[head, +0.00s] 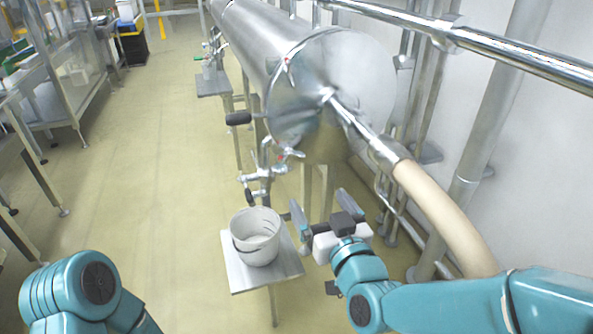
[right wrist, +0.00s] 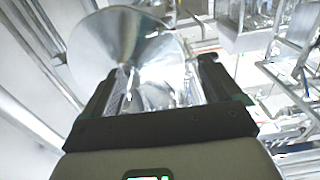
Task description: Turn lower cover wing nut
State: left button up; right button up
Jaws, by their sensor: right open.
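The steel round cover (head: 300,95) closes the near end of a horizontal steel cylinder (head: 262,32). A small wing nut (head: 290,153) with a red mark shows at the cover's lower edge, above the valve fittings. My right gripper (head: 322,208) is open and empty, below and to the right of that nut and apart from it. In the right wrist view the shiny cover (right wrist: 120,45) lies beyond the open fingers (right wrist: 155,92); the nut cannot be made out there. Of my left arm only teal links show at the lower left; its gripper is out of the picture.
A white bucket (head: 257,238) stands on a small metal stand (head: 285,272) left of my right gripper. A beige hose (head: 440,205) runs from the cover's middle down to the right. Pipes (head: 475,125) line the right wall.

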aim_at(293, 159)
jog(key=p+x, duration=0.3)
jog(key=x, duration=1.2)
jog(key=shift+w+a, duration=0.25)
jog(key=shift+w, duration=0.1)
jog(key=shift+c, duration=0.3)
jog(key=c, duration=1)
